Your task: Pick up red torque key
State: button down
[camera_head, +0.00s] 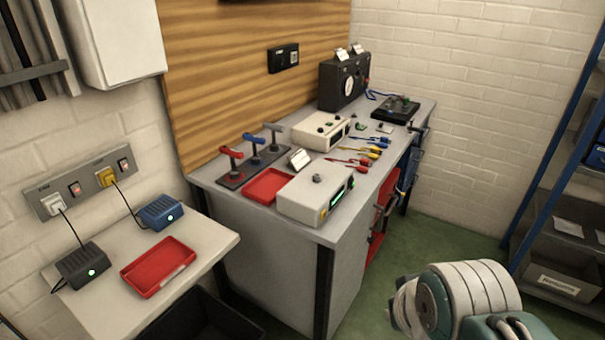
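The red torque key (231,155) is a T-shaped handle standing upright at the left end of a dark stand (233,180) on the workbench. A blue key (253,145) and a grey key (273,133) stand beside it to the right on the same stand. My gripper is not in view. Only a white and green part of my arm shows at the lower right, well away from the keys and in front of the bench.
On the workbench (208,187), a red tray (267,187) and a white instrument (310,198) sit in front of the stand. A lower table (110,312) holds another red tray (160,265) and two adapters. A blue-framed shelf (560,165) stands at right. Green floor (440,230) between is clear.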

aim_at(233, 173)
jog(key=i+u, duration=0.35)
jog(key=i+l+u, duration=0.5)
jog(key=i+u, duration=0.2)
